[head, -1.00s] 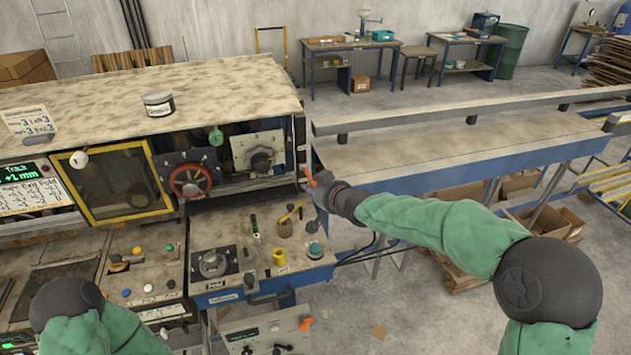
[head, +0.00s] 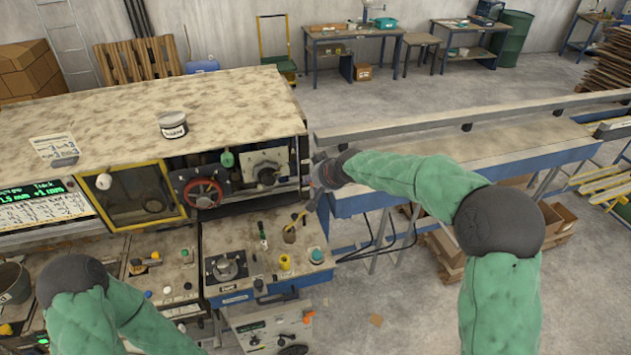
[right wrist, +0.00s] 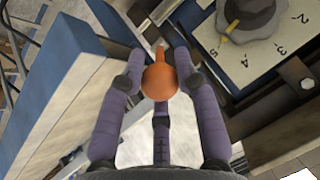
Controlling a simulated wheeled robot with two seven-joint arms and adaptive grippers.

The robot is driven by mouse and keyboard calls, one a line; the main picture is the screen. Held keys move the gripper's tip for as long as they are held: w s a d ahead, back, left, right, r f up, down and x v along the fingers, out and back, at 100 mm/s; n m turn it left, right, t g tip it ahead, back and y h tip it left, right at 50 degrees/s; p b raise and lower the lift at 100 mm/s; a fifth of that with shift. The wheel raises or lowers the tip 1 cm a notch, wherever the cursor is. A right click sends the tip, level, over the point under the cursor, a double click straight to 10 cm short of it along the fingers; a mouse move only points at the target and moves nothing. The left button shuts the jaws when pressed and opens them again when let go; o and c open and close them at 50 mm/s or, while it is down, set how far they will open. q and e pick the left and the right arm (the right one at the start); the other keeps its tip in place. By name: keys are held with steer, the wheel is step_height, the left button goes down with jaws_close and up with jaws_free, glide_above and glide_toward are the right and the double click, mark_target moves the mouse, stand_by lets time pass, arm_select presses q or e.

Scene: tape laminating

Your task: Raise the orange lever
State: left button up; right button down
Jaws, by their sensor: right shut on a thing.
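The orange lever (right wrist: 160,82) shows in the right wrist view as a rounded orange knob with a narrow orange stem. The fingers of my right gripper (right wrist: 160,88) are closed around the knob. In the head view my right gripper (head: 322,176) is at the right end of the machine, beside the panel with the dark knob (head: 266,174). The lever cannot be made out there; the gripper seems to cover it. Part of my left arm shows at the lower left of the head view, but its gripper is out of frame.
A numbered dial (right wrist: 250,18) sits close to the gripper in the wrist view. The machine's red handwheel (head: 203,193) is left of the gripper. A long roller table (head: 450,150) extends to the right.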

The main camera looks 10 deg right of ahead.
steer(key=shift+w+r, duration=0.3)
steer(key=shift+r, duration=0.2)
steer(key=shift+d+r, duration=0.1)
steer(key=c, duration=0.9)
jaws_free()
steer(key=shift+w, duration=0.1)
steer(key=shift+f, duration=0.2)
steer(key=v, duration=1.2)
